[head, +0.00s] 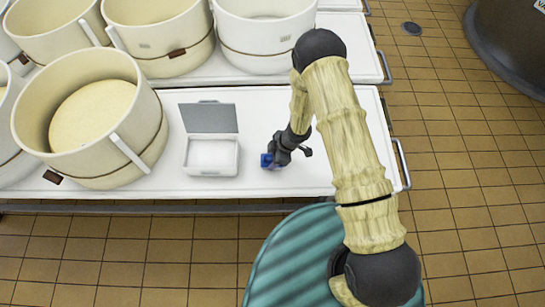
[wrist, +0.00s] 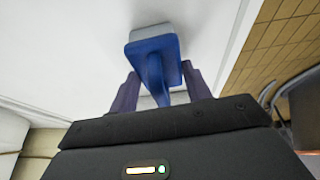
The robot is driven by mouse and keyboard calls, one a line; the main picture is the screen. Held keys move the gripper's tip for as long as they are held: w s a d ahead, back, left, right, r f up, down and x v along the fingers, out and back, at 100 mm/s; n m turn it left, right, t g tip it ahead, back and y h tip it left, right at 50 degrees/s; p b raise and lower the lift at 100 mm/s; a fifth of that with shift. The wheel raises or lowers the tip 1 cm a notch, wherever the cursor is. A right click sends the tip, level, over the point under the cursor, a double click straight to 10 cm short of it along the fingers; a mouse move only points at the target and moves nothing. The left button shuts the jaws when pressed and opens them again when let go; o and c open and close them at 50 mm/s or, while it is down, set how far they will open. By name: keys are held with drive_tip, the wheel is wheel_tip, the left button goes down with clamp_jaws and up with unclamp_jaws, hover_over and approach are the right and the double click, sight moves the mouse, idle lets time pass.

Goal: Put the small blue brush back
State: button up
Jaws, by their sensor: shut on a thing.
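The small blue brush (head: 266,160) is at my gripper (head: 276,158) over the white table, right of an open white box. In the wrist view the brush (wrist: 154,48) shows a blue head with a pale grey bristle block and a blue handle running down between the fingers. My gripper (wrist: 158,95) is shut on the handle. Whether the bristles touch the table I cannot tell. The white box (head: 187,160) has a grey lid (head: 208,118) standing open at its back, and its inside looks empty.
A large cream tub (head: 32,120) stands left of the box on the white table (head: 300,180). More tubs (head: 265,40) stand on the table behind. Metal handles (head: 402,163) stick out at the table's right end. The table around the brush is clear.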

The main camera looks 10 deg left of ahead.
drive_tip(key=shift+f, duration=0.15)
drive_tip(key=o, duration=0.9)
drive_tip(key=shift+o, duration=0.2)
drive_tip(key=p+v, duration=0.2)
drive_tip(key=v, duration=1)
drive_tip(key=shift+r, duration=0.2)
